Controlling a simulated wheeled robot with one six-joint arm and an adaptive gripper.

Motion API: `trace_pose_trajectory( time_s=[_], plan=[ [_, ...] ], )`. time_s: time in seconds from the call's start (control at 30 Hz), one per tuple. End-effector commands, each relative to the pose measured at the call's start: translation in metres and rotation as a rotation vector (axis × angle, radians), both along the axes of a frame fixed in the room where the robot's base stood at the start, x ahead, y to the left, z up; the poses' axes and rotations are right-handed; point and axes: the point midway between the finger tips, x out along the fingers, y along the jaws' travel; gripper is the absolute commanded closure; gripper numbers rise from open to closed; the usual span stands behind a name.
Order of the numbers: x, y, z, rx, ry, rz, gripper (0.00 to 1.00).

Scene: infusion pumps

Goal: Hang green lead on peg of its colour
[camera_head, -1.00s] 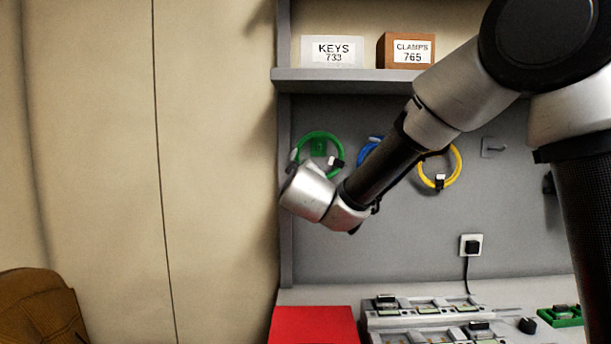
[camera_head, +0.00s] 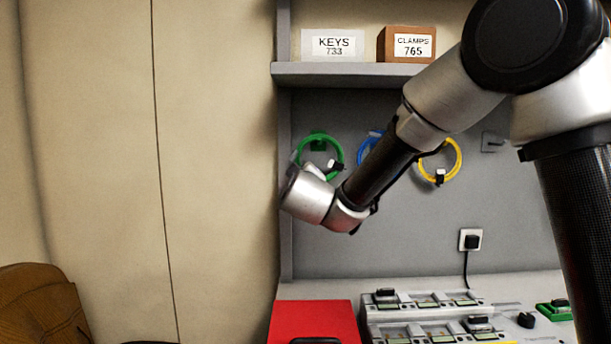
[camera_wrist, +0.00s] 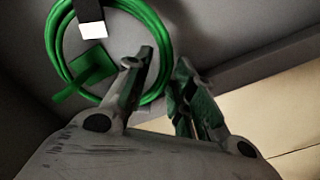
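The green lead (camera_head: 342,152) is a coiled ring against the grey back panel, with a black and white clip at its lower right. The green peg (camera_head: 318,145) overlaps the ring's top, and the ring appears to hang on it. In the wrist view the lead (camera_wrist: 168,52) runs behind and between the fingertips, and the green peg plate (camera_wrist: 92,72) shows inside the ring. My gripper (camera_wrist: 165,62) has its fingers apart, close to the ring's edge, with nothing clamped. In the head view its fingers are mostly hidden behind my wrist.
A blue lead (camera_head: 364,148), partly hidden by my arm, and a yellow lead (camera_head: 459,160) hang to the right. A bare grey peg (camera_head: 492,142) is farther right. The shelf (camera_head: 345,74) is above; a red box (camera_head: 312,320) and pump racks (camera_head: 425,315) are below.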

Motion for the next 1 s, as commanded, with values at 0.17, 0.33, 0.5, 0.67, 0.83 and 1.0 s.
trace_pose_trajectory(
  time_s=[0.17, 0.33, 0.5, 0.67, 0.83, 1.0],
  plan=[
    [0.0, 0.0, 0.0, 0.0, 0.0, 0.0, 0.52],
    [0.0, 0.0, 0.0, 0.0, 0.0, 0.0, 0.52],
    [-0.008, 0.001, 0.0, 0.0, 0.001, 0.001, 0.52],
    [-0.038, 0.001, 0.0, 0.001, 0.0, 0.003, 0.52],
    [-0.077, 0.001, 0.0, 0.001, -0.001, 0.004, 0.52],
    [-0.106, 0.001, 0.0, 0.0, -0.001, 0.003, 0.52]
  ],
)
